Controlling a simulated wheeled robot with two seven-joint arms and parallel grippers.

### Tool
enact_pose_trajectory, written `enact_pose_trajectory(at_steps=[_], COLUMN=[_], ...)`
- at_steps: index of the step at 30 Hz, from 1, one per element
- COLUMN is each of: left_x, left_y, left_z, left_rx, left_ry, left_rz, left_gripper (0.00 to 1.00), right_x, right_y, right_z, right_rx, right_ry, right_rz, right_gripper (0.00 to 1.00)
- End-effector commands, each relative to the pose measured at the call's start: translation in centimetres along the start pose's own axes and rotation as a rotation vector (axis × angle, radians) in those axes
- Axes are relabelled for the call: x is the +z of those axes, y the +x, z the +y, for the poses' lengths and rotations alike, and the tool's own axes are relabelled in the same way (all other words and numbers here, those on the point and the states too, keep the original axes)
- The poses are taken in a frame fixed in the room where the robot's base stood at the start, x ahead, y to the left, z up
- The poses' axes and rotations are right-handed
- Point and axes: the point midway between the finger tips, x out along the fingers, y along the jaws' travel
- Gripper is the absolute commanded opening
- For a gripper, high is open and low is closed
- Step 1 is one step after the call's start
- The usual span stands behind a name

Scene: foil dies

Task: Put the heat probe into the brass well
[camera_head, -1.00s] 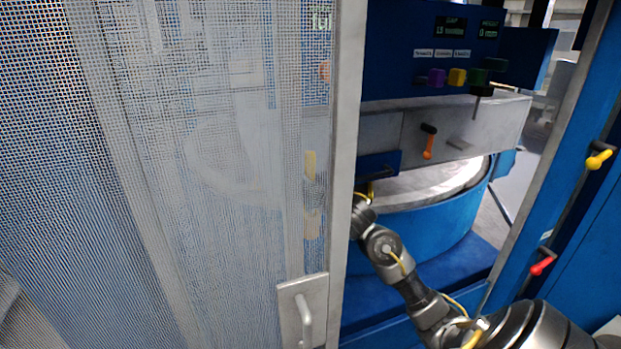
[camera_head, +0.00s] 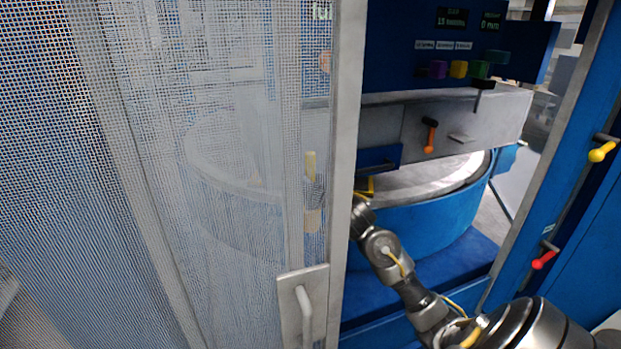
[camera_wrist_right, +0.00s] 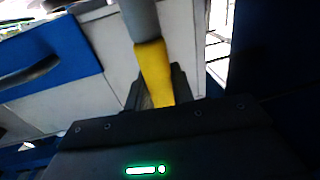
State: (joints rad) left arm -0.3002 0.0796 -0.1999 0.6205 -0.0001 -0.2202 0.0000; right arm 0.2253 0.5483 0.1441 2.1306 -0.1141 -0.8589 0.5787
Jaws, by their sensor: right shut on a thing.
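My right arm reaches behind the mesh door in the head view, and its gripper (camera_head: 314,188) shows only dimly through the mesh. It is shut on the heat probe, whose yellow part (camera_head: 309,166) stands roughly upright there. In the right wrist view the yellow grip (camera_wrist_right: 153,68) sits between the dark fingers of my right gripper (camera_wrist_right: 157,88), and a grey shaft (camera_wrist_right: 141,20) extends from it to the top edge. I cannot make out the brass well in either view. My left gripper is not in view.
The mesh door (camera_head: 342,150) with a white handle (camera_head: 304,312) covers the left half. Behind it stands a blue round drum (camera_head: 430,222) under a grey beam (camera_head: 480,118). An orange lever (camera_head: 430,136) hangs from the beam. Yellow (camera_head: 600,152) and red (camera_head: 543,260) levers line the right post.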

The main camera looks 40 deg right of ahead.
Motion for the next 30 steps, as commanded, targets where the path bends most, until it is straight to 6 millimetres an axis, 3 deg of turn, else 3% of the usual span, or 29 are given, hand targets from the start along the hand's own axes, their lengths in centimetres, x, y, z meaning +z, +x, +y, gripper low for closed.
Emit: enact_pose_trajectory(at_steps=[30], left_x=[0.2], left_y=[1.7], left_z=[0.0], left_rx=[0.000], left_ry=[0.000], left_rz=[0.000], left_gripper=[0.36], right_x=[2.6], right_y=[0.0], right_z=[0.0], right_rx=[0.000], right_ry=[0.000], right_rz=[0.000], right_gripper=[0.00])
